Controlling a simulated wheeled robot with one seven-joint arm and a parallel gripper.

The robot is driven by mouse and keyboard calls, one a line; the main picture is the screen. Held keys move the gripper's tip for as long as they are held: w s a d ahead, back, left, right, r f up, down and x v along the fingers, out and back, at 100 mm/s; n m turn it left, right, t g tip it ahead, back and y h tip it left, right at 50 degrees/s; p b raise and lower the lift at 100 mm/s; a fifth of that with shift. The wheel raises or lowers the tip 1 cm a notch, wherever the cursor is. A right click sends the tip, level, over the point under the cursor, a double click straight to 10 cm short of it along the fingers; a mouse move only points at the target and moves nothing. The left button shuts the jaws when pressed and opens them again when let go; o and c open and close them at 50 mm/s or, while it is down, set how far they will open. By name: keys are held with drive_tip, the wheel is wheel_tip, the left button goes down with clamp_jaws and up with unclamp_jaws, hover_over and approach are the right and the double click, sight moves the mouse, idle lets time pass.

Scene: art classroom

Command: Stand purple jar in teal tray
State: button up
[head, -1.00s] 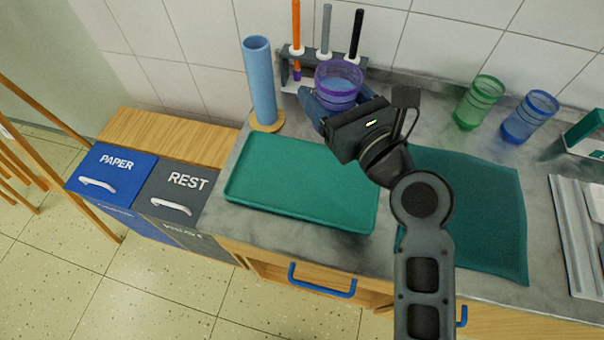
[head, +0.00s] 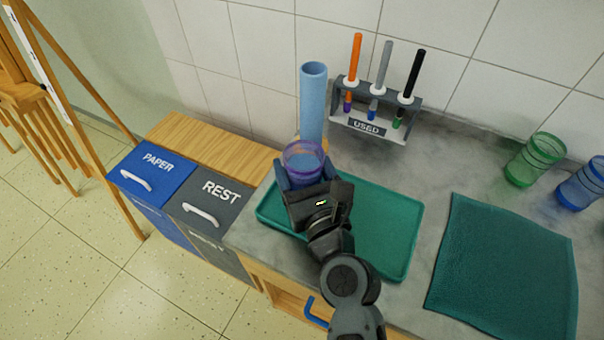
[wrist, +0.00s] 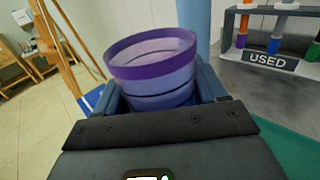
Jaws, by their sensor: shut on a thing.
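The purple jar (head: 304,158) is a see-through cup, upright, with its open rim facing up. My gripper (head: 303,180) is shut on it, with blue fingers on both sides. In the wrist view the jar (wrist: 153,68) stands between the fingers, and its lower part is hidden behind the gripper body. The teal tray (head: 385,225) lies flat on the grey counter. The jar and gripper are over the tray's left part in the head view. Whether the jar's base touches the tray is hidden.
A blue tube (head: 313,100) stands just behind the jar. A marker rack labelled USED (head: 375,122) is at the back. A teal cloth (head: 505,268), a green jar (head: 535,160) and a blue jar (head: 585,183) are to the right. Bins (head: 222,200) stand left of the counter.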

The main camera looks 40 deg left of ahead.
drive_tip(key=shift+f, duration=0.7)
drive_tip(key=shift+f, duration=0.15)
drive_tip(key=o, duration=1)
drive_tip(key=shift+o, duration=0.2)
drive_tip(key=b+v, duration=0.1)
drive_tip(key=v, duration=1.1)
